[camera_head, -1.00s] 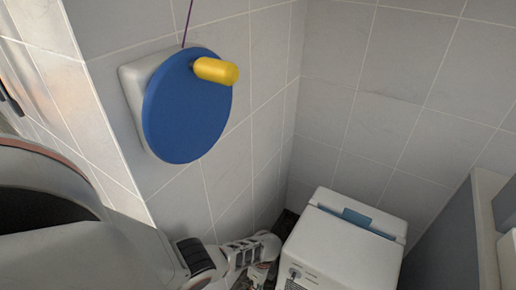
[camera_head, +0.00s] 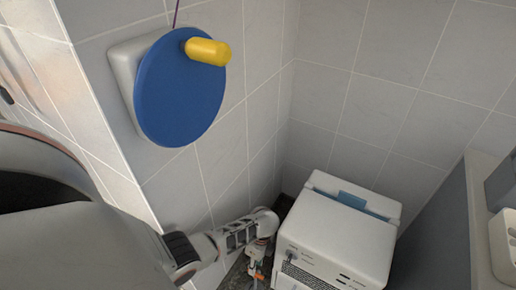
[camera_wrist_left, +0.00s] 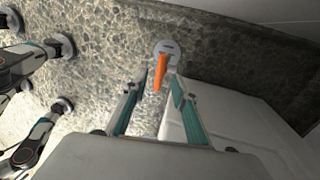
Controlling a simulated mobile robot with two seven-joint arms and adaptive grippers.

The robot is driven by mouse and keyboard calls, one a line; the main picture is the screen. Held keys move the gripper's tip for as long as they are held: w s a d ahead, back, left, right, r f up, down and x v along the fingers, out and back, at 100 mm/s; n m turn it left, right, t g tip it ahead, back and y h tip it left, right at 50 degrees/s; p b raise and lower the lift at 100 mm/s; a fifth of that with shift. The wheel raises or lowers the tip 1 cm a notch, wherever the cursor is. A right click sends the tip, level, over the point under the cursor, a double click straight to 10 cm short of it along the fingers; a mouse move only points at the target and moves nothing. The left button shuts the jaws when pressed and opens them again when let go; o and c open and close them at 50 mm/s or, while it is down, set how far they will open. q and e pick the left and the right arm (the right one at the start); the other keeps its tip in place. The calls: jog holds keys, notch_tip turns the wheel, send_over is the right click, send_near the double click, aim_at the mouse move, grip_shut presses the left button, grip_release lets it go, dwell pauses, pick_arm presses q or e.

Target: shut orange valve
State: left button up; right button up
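The orange valve (camera_wrist_left: 160,72) shows in the left wrist view as an upright orange lever in front of a round grey disc. My left gripper (camera_wrist_left: 158,96) is open, with one finger on each side of the lever. Gaps show between lever and fingers, but I cannot tell whether the tips reach it in depth. In the head view the left gripper (camera_head: 262,252) is low beside the white appliance, partly hidden, with a small orange patch near it that I cannot identify surely. My right gripper is not in view.
The white appliance (camera_head: 335,235) stands close to the right of the left gripper. A blue disc (camera_head: 180,95) with a yellow knob (camera_head: 207,52) is on the tiled wall above my left arm. A grey counter (camera_head: 480,205) is at the right edge.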

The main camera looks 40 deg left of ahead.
pick_arm(q)
notch_tip(320, 180, up, 8)
jog(key=w, duration=0.1)
jog(key=shift+w+a+r, duration=0.15)
jog(key=shift+w+a, duration=0.05)
jog(key=shift+w, duration=0.1)
dwell(0.6)
